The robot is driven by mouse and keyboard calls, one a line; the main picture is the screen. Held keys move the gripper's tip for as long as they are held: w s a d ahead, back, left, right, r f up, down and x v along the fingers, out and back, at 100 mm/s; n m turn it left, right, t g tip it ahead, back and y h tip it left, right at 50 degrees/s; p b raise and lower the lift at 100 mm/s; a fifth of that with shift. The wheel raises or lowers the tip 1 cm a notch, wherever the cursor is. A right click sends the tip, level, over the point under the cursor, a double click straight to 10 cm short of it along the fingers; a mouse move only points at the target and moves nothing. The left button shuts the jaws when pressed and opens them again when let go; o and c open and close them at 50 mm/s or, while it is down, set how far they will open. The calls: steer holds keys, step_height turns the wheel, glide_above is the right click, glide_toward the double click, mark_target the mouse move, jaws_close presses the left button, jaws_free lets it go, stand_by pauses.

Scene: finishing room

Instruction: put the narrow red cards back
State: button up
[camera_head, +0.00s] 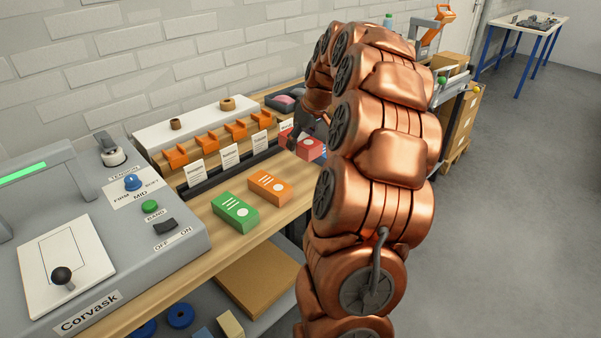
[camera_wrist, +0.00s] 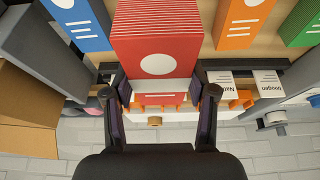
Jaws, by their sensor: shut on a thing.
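The narrow red cards (camera_head: 309,148) form a banded-looking block with a white round mark, also seen large in the wrist view (camera_wrist: 157,62). My gripper (camera_wrist: 160,100) is shut on this red block, one dark finger on each side. In the head view my gripper (camera_head: 308,125) sits at the block, over the bench by the label row; my arm hides part of it. I cannot tell whether the block touches the bench. Orange holders (camera_head: 205,143) stand in a row behind white name labels (camera_head: 230,156); the ones behind my gripper are hidden.
A green card block (camera_head: 236,212) and an orange one (camera_head: 269,187) lie on the bench; a blue one (camera_wrist: 80,20) shows in the wrist view. A grey banding machine (camera_head: 100,245) stands left. Tape rolls (camera_head: 227,104) sit on the white ledge (camera_head: 190,122).

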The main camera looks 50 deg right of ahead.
mark_target(310, 143)
step_height(310, 143, down, 9)
steer(key=shift+p, duration=0.55)
steer(key=shift+f, duration=0.15)
steer(key=o, duration=1.4)
steer(key=shift+o, duration=0.2)
steer(key=shift+r, duration=0.5)
steer(key=b+v, duration=0.1)
steer(key=v, duration=1)
steer(key=shift+s+a+r, duration=0.1)
steer(key=shift+r, duration=0.1)
